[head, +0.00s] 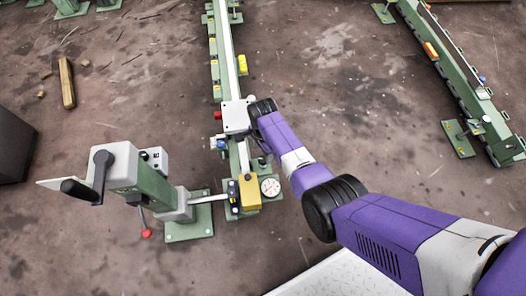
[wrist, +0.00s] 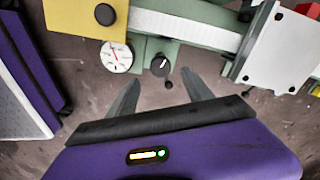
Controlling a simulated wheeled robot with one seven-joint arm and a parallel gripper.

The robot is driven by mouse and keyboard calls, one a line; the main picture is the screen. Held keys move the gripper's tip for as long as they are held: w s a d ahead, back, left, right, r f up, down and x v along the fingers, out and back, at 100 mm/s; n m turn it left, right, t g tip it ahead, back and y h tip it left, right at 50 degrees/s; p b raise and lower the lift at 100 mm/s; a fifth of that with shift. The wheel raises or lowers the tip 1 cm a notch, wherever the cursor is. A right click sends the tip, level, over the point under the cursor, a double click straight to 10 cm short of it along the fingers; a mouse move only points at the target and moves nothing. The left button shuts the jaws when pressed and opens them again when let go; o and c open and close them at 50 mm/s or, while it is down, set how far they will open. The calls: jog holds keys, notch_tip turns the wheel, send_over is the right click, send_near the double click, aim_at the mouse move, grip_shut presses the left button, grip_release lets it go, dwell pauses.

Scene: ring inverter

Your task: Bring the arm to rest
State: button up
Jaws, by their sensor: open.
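My gripper (wrist: 162,82) is open in the wrist view, its two dark fingers apart with nothing between them. Beyond the fingers are a black knob (wrist: 159,65) on a green block and a round white dial (wrist: 117,56). In the head view my purple arm reaches from the lower right to the green rail machine (head: 226,60), and its wrist is beside the white carriage block (head: 235,117). The fingers are not clear in that view. I cannot tell whether the gripper touches the machine.
A yellow block (head: 249,192) and a dial (head: 270,187) sit at the machine's near end. A green stand with a crank (head: 148,184) is at left. Another green rail (head: 452,72) lies at right. A wooden bar (head: 67,83) lies on the floor. Floor between the rails is mostly clear.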

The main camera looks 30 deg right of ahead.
jog(key=shift+r, duration=0.65)
